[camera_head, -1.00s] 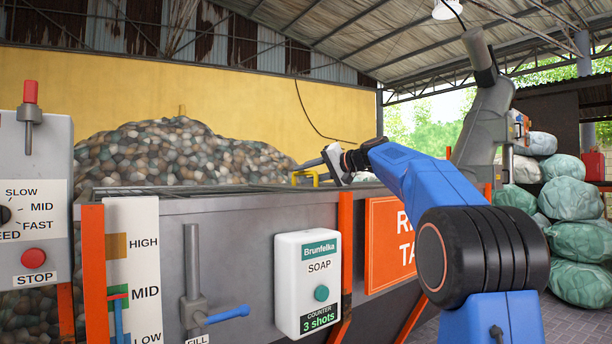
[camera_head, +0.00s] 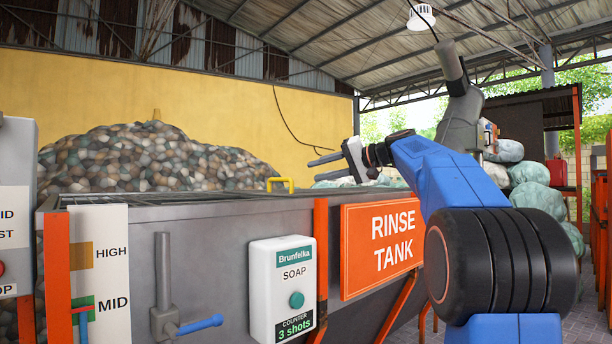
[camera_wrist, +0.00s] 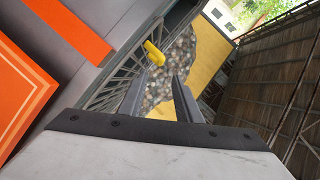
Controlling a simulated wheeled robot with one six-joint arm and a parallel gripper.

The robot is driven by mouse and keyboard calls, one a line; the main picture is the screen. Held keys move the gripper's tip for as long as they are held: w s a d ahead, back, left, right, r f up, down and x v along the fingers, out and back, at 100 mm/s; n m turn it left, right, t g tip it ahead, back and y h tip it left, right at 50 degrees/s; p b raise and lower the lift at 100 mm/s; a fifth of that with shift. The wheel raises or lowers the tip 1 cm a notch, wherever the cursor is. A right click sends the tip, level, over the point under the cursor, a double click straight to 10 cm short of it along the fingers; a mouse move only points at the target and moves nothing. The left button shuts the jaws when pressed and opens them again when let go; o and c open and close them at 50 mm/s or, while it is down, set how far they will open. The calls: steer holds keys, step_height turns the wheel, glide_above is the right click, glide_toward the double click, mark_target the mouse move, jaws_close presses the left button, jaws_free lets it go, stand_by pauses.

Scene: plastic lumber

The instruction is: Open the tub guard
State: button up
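The tub guard (camera_head: 135,198) is a dark metal grating lying flat over the top of the grey rinse tank (camera_head: 205,240). Its yellow handle (camera_head: 281,184) stands up near the right end of the grating. The wrist view shows the grating (camera_wrist: 113,90) and the yellow handle (camera_wrist: 154,53) ahead of the fingers. My gripper (camera_head: 315,168) is open and empty, its fingers pointing left above the tank. It appears a little right of the handle and higher. In the wrist view the gripper (camera_wrist: 160,77) has its fingers spread, with the handle beyond the left fingertip.
An orange RINSE TANK sign (camera_head: 382,248), a soap dispenser (camera_head: 282,290) and a fill valve with a blue lever (camera_head: 200,325) are on the tank's front. A pile of stones or flakes (camera_head: 150,160) rises behind. Bagged bundles (camera_head: 535,190) stand at the right.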

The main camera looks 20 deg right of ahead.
steer(key=shift+v, duration=1.35)
